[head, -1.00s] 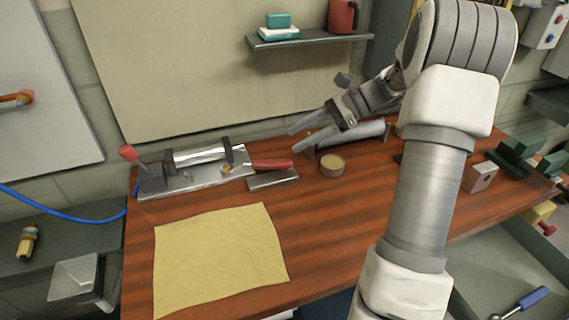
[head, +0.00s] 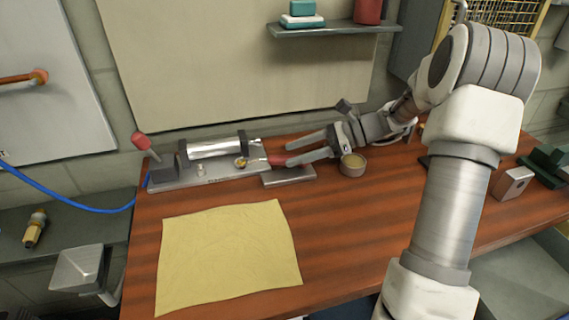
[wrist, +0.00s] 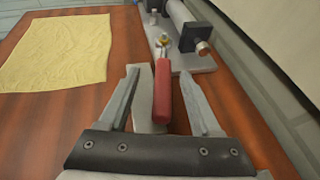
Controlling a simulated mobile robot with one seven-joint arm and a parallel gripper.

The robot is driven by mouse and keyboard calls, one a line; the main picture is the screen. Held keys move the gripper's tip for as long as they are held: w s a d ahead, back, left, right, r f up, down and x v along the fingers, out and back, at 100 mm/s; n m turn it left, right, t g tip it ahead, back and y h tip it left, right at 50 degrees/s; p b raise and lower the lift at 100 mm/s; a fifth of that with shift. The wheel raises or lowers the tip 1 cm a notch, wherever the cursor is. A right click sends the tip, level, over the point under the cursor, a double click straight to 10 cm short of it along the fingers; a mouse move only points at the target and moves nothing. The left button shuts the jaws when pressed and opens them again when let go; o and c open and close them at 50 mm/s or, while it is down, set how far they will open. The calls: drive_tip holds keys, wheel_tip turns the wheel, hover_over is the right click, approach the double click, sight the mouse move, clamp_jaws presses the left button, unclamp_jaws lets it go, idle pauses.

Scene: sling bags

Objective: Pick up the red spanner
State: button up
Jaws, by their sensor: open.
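The red spanner (wrist: 164,97) shows its red handle between my gripper's fingers in the wrist view. Its far end reaches a brass fitting (wrist: 161,42) on the metal fixture. In the head view only a little of the red handle (head: 277,160) shows, at the fingertips. My gripper (head: 289,153) is open, with its fingers on either side of the handle; in the wrist view the fingers (wrist: 159,73) stand apart from it, the right one closer.
A grey block (head: 288,177) lies below the handle. The fixture (head: 205,172) holds a shiny cylinder (head: 213,149) behind it. A round tin (head: 352,166) stands close to the right of my gripper. A yellow cloth (head: 228,255) lies flat at the front left.

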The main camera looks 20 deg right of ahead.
sight(280, 156)
drive_tip(key=x, duration=0.2)
drive_tip(key=b+x, duration=0.1)
drive_tip(key=x, duration=0.2)
drive_tip(key=shift+w+a+f+b, duration=0.15)
drive_tip(key=shift+w+f+b, duration=0.1)
drive_tip(key=shift+w+b, duration=0.15)
clamp_jaws()
